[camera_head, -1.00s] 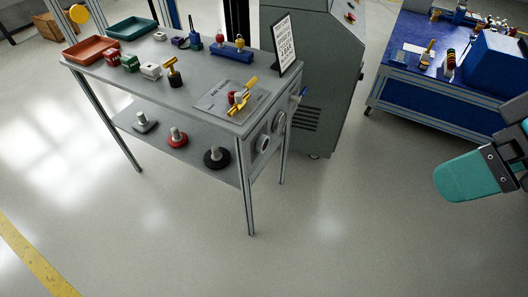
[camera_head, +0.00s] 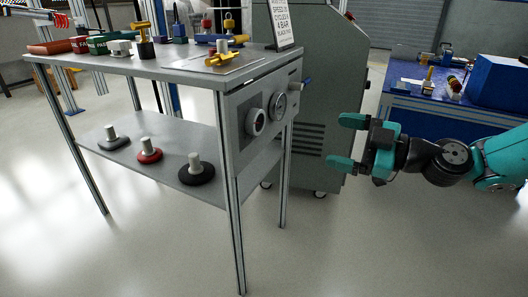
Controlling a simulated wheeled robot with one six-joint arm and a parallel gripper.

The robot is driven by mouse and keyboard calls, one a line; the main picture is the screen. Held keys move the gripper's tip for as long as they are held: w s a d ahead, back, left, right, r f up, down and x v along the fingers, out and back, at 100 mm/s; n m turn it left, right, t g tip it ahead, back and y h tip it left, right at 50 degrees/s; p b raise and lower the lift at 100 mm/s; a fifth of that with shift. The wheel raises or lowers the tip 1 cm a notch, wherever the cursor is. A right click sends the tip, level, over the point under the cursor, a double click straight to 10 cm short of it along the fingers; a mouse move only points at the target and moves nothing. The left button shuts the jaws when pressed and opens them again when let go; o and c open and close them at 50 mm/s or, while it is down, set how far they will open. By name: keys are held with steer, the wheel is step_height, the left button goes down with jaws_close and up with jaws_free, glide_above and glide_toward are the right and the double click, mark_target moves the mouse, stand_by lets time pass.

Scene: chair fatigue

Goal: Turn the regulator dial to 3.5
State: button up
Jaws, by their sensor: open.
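The regulator dial (camera_head: 255,121) is a round knob with a pale face on the grey panel (camera_head: 239,117) at the end of the workbench. A round gauge (camera_head: 279,106) sits just right of it, its reading too small to make out. My gripper (camera_head: 344,140) has two teal fingers, spread apart and empty. It appears to the right of the dial and gauge, clear of the panel in the picture, with its fingertips pointing left.
A grey cabinet (camera_head: 318,100) stands behind. A blue table (camera_head: 420,105) is at right. Floor in front is open.

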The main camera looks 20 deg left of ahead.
mark_target(261, 124)
steer(key=a+b, duration=0.1)
steer(key=a, duration=0.4)
steer(key=w+a, duration=0.1)
steer(key=a, duration=0.5)
steer(key=a+b, duration=0.1)
steer(key=a, duration=0.5)
steer(key=shift+w+a+f+b, duration=0.2)
steer(key=shift+w+f+b, duration=0.1)
steer(key=shift+w, duration=0.05)
steer(key=shift+c, duration=0.2)
steer(key=c, duration=0.9)
